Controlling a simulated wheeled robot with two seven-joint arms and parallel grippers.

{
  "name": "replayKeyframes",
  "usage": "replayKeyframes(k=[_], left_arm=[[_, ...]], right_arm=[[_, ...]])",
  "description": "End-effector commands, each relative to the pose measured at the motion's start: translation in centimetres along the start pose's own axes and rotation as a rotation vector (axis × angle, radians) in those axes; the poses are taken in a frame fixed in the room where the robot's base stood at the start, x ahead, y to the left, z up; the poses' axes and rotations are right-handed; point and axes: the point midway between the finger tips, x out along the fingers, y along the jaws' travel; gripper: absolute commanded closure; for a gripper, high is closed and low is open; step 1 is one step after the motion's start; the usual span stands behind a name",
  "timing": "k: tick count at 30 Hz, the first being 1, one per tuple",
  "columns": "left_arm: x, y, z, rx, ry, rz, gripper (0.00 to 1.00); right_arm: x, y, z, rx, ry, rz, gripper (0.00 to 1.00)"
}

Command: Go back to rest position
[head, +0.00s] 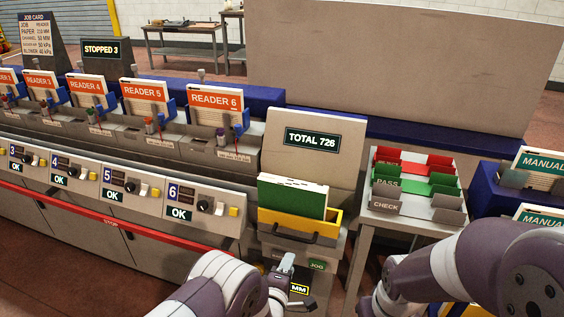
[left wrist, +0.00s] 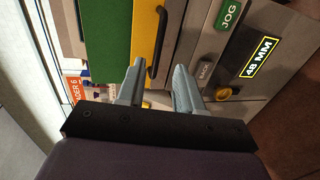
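My left gripper (head: 284,268) is in front of the machine, below the yellow drawer (head: 333,226) and beside the green JOG label (head: 317,265). In the left wrist view its two fingers (left wrist: 157,88) are apart with nothing between them. The yellow drawer front and its dark handle (left wrist: 158,45) lie beyond the fingertips there. A green-covered block (head: 292,196) stands in the drawer. My right arm (head: 465,262) comes in from the lower right; its gripper is outside the picture.
A small table with red, green and grey trays (head: 387,207) stands right of the machine. A row of reader stations runs left behind a red STOP bar (head: 110,220). A knob (left wrist: 228,93) and a 48 MM label (left wrist: 262,57) sit near my left gripper.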

Motion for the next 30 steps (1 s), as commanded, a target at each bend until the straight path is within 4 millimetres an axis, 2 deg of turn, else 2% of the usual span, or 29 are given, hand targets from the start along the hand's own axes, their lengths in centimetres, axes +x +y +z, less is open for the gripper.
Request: replayKeyframes(k=[2,3,5,6,7,8,10,12,14,15,18,19,21,24,26,30], left_arm=[[0.0,-0.2,0.0,0.048,-0.001,-0.011,0.64],[-0.1,-1.2,0.1,0.115,-0.006,-0.056,0.64],[-1.0,-4.3,0.1,0.261,-0.037,-0.192,0.64],[-2.3,-6.8,0.2,0.386,-0.083,-0.320,0.64],[-3.7,-8.3,0.3,0.504,-0.143,-0.435,0.64],[-5.3,-8.8,0.0,0.622,-0.212,-0.545,0.64],[-10.1,-7.0,-1.7,0.865,-0.406,-0.773,0.64],[-15.9,-3.4,-4.0,1.033,-0.619,-0.941,0.64],[-20.6,-0.1,-5.7,1.112,-0.771,-1.028,0.64],[-23.5,2.2,-6.7,1.141,-0.854,-1.068,0.64],[-29.7,7.5,-8.7,1.161,-0.964,-1.120,0.64],[-31.0,9.1,-9.3,1.153,-0.960,-1.127,0.64],[-32.6,12.2,-10.6,1.135,-0.884,-1.115,0.64],[-32.3,14.4,-12.0,1.129,-0.792,-1.086,0.64],[-32.3,14.9,-12.4,1.121,-0.771,-1.085,0.64],[-32.3,14.7,-12.6,1.113,-0.766,-1.088,0.64]], right_arm=[[0.0,0.0,0.0,0.000,0.000,0.000,0.57],[0.0,0.0,0.0,0.000,0.000,0.000,0.57],[0.0,0.0,0.0,0.000,0.000,0.000,0.57],[0.0,0.0,0.0,0.000,0.000,0.000,0.57],[-0.1,0.0,0.0,0.000,0.000,0.000,0.57],[-0.5,0.0,0.0,0.000,0.000,0.000,0.57],[-2.1,0.0,-0.2,0.000,0.000,0.000,0.57],[-3.7,0.0,-0.4,0.000,0.000,0.000,0.57],[-4.8,0.0,-0.6,0.000,0.001,0.000,0.57],[-5.6,0.0,-0.7,0.000,0.000,0.000,0.57],[-7.5,0.0,-0.9,0.000,0.000,0.000,0.57],[-8.1,0.0,-1.0,0.000,0.000,0.000,0.57],[-9.3,0.0,-1.1,0.000,0.000,0.000,0.57],[-9.7,0.0,-1.1,0.000,0.000,0.000,0.57],[-9.9,0.0,-1.2,0.000,0.000,0.000,0.57],[-9.7,0.0,-1.1,0.000,0.000,0.000,0.57]])
